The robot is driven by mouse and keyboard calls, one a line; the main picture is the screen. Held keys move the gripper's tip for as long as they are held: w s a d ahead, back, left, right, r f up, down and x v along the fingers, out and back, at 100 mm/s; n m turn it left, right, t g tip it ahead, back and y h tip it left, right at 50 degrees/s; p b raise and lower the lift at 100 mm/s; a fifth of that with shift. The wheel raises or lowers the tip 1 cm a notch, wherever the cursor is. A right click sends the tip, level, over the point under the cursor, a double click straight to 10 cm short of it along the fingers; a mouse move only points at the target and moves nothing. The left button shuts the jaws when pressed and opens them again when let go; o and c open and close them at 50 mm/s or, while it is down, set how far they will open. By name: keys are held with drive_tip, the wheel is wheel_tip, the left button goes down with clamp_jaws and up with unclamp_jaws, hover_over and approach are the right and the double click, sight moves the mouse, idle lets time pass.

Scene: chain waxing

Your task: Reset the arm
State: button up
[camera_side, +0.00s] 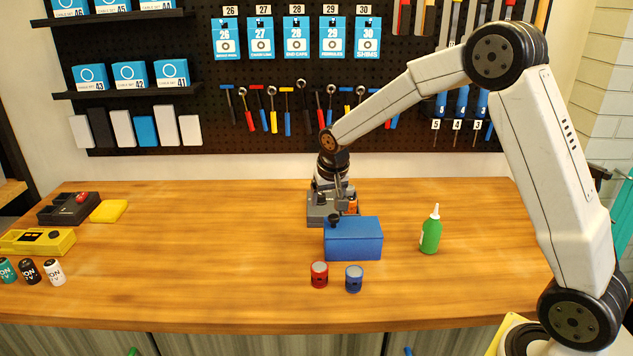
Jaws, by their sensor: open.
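My arm reaches in from the right, over the wooden workbench (200,260). My gripper (338,195) points down behind and above the blue box (354,240), close to a grey device (318,212) with an orange part. Its fingers are small and partly merge with that device in this view. I see nothing held between them. Whether the gripper touches the device or the box cannot be told.
A red tin (319,275) and a blue tin (354,279) stand in front of the box. A green bottle (430,232) stands upright to its right. The bench's middle left is clear.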

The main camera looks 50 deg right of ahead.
drive_tip(key=s+a+f+n+y, duration=0.1)
drive_tip(key=s+a+n, duration=0.2)
drive_tip(key=s, duration=0.8)
drive_tip(key=s+a+f+n, duration=0.2)
drive_tip(key=s+a, duration=0.3)
drive_tip(key=s, duration=0.6)
drive_tip(key=shift+s+a+n+g+y, duration=0.3)
drive_tip(key=shift+a+n+y, duration=0.1)
drive_tip(key=shift+f, duration=0.1)
